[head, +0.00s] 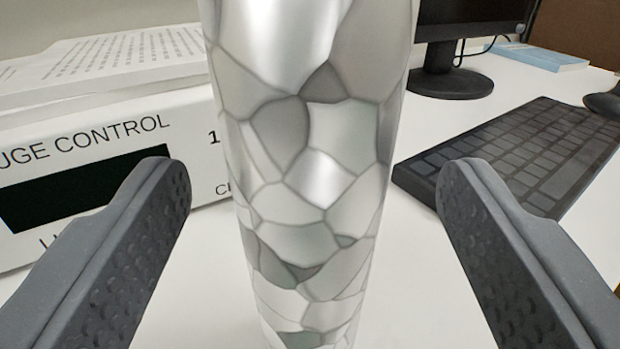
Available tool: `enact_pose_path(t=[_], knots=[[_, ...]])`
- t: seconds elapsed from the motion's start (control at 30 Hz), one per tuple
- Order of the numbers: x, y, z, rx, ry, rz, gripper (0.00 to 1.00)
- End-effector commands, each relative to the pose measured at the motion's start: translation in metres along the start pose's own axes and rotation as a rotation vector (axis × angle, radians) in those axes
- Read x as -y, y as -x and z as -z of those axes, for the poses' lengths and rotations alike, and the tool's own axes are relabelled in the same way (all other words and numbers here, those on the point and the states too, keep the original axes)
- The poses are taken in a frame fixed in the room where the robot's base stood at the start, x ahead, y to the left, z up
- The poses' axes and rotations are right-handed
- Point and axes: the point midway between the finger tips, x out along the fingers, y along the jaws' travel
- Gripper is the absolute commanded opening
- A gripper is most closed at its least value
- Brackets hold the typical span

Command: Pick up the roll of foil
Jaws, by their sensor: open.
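The roll of foil (312,170) is a tall, silvery cylinder with a crumpled, faceted pattern. It stands upright in the middle of the head view, and its top and bottom are cut off by the frame. My gripper (312,190) is open, with one dark grey finger to the left of the roll and one to the right.
A white gauge control box (205,135) with printed papers (110,62) on top stands behind at left. A black keyboard (515,150) lies at right. A monitor on a round base (447,84) and a blue book (540,56) are farther back on the white table (415,290).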

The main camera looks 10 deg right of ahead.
Motion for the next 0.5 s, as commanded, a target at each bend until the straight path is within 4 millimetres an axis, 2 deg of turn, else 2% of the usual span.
enact_pose_path(t=[0.17, 0.5], knots=[[0.001, -0.011, 0.000, -0.003, 0.000, 0.000, 0.69], [0.001, -0.049, -0.003, 0.001, 0.000, -0.001, 0.69]])
